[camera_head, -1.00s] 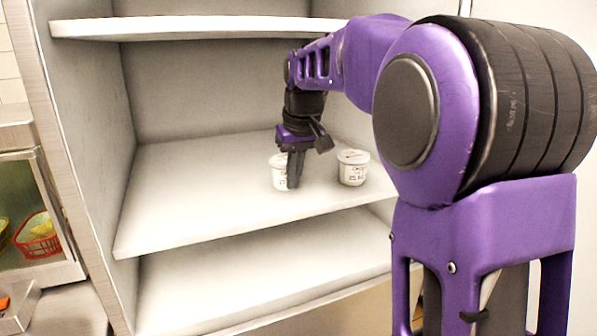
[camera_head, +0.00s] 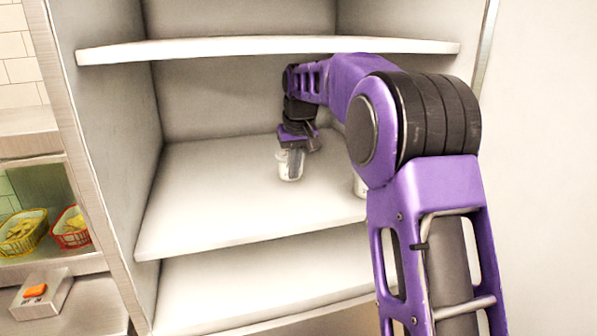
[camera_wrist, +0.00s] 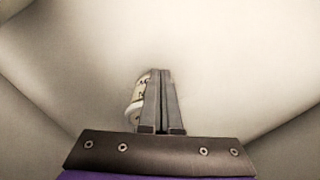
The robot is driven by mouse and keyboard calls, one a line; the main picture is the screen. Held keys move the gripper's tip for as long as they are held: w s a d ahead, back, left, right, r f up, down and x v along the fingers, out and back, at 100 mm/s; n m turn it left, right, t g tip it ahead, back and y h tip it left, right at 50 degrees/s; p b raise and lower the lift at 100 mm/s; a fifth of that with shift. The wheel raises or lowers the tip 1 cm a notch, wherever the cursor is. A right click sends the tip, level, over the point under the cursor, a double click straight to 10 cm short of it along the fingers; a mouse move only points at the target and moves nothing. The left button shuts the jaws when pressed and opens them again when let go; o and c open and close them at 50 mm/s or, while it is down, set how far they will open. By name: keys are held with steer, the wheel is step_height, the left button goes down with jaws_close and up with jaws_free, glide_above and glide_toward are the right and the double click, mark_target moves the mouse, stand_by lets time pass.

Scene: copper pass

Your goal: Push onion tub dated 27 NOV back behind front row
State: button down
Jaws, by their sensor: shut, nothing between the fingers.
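A small white lidded tub (camera_head: 284,168) stands upright on the middle shelf (camera_head: 210,205). My gripper (camera_head: 297,170) is shut and empty, pointing down, and its fingers overlap the tub's right part in the head view. In the wrist view the tub (camera_wrist: 134,104) shows just left of my shut fingers (camera_wrist: 160,76), partly hidden by them. I cannot tell whether they touch. A second white tub (camera_head: 359,186) stands to the right, mostly hidden behind my arm. The lettering on both tubs is too small to read now, so I cannot tell which is dated 27 NOV.
The cabinet's left wall (camera_head: 110,120) bounds the space. The middle shelf is bare to the left of the tubs. Baskets (camera_head: 70,228) and a box with an orange item (camera_head: 36,290) are outside at left.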

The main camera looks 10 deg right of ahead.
steer(key=shift+w+f, duration=0.2)
steer(key=shift+w, duration=0.15)
